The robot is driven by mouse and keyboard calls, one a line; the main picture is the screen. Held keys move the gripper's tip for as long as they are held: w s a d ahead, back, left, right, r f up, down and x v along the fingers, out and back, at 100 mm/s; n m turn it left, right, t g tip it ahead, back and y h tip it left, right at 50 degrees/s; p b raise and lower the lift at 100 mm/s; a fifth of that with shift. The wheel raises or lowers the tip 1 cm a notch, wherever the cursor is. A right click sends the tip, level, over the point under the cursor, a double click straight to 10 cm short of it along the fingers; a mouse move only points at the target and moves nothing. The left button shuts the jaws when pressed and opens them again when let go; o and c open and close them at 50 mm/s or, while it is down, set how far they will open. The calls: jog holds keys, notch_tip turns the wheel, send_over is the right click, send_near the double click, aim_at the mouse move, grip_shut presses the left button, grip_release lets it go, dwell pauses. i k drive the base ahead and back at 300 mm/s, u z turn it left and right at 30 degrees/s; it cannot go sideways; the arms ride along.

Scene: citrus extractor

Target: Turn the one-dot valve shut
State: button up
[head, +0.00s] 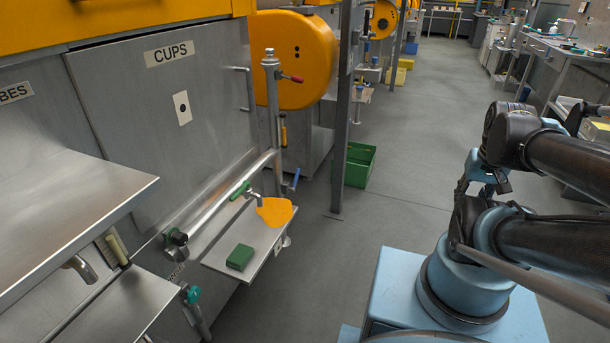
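A white plate with one dark spot (182,107) is on the grey panel under the CUPS label. I cannot tell which valve it marks. A red-handled valve (290,78) sits at the top of an upright pipe. A green handle (240,190) lies along the sloping pipe, and a blue handle (296,180) stands near the pipe's right end. A teal handle (193,294) is lower left. Dots on these valves are too small to make out. What seems to be my gripper (482,186) is folded at the right, apart from all valves; its fingers are unclear.
A small steel shelf (219,258) holds a green block (240,257) and an orange piece (274,211). Steel counters (60,210) jut out at the left. A post (342,120) and a green crate (359,165) stand behind. The grey floor (415,150) between is clear.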

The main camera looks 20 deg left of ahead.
aim_at(292, 189)
jog(key=i, duration=2.55)
jog(key=u, duration=2.95)
jog(key=k, duration=1.1)
jog(key=u, duration=0.05)
